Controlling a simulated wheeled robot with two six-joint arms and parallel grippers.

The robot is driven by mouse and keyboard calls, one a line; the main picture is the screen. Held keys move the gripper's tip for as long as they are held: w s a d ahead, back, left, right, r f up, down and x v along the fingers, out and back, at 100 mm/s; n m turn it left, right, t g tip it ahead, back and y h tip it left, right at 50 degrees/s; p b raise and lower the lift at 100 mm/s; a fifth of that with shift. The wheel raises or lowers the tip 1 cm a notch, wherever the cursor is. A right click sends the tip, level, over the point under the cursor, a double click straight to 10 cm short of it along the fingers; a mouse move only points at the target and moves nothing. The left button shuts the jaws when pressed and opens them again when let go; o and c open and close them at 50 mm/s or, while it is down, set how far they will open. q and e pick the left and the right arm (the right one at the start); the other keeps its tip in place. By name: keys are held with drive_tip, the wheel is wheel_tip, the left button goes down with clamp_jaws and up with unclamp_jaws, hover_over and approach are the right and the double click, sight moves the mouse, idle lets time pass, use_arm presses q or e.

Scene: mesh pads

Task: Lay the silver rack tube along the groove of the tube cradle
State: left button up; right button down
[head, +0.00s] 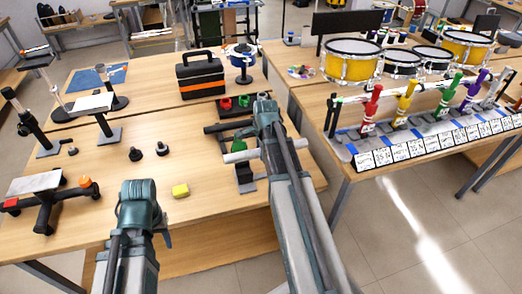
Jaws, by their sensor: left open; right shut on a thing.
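A pale silver tube (241,156) lies roughly level at the right side of the near table. Its middle is hidden behind my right arm. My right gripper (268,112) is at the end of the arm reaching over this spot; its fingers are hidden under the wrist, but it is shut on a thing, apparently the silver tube. Dark supports with a grey foot (247,186) stand below the tube; I cannot tell whether they form the cradle or whether the tube touches them. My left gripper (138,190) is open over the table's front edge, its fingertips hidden.
A black-and-orange toolbox (201,75) stands at the back. Black stands (36,128) fill the left. A dark bar (216,128) and red and green parts (234,103) crowd the right. Drums (352,60) stand on another table.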

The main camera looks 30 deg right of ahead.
drive_tip(key=shift+s+b+x, duration=0.25)
drive_tip(key=shift+b+x, duration=0.8)
drive_tip(key=shift+x, duration=0.05)
drive_tip(key=shift+s+b+x, duration=0.25)
drive_tip(key=shift+b+x, duration=0.75)
drive_tip(key=shift+x, duration=0.1)
drive_tip(key=shift+s+b+x, duration=0.25)
drive_tip(key=shift+b+x, duration=0.8)
drive_tip(key=shift+x, duration=0.05)
drive_tip(key=shift+a+f, duration=0.15)
drive_tip(key=shift+f, duration=0.05)
drive_tip(key=shift+c, duration=1.5)
unclamp_jaws()
drive_tip(key=p+v, duration=1.3)
drive_tip(key=shift+r+p, duration=0.3)
drive_tip(key=shift+r, duration=0.15)
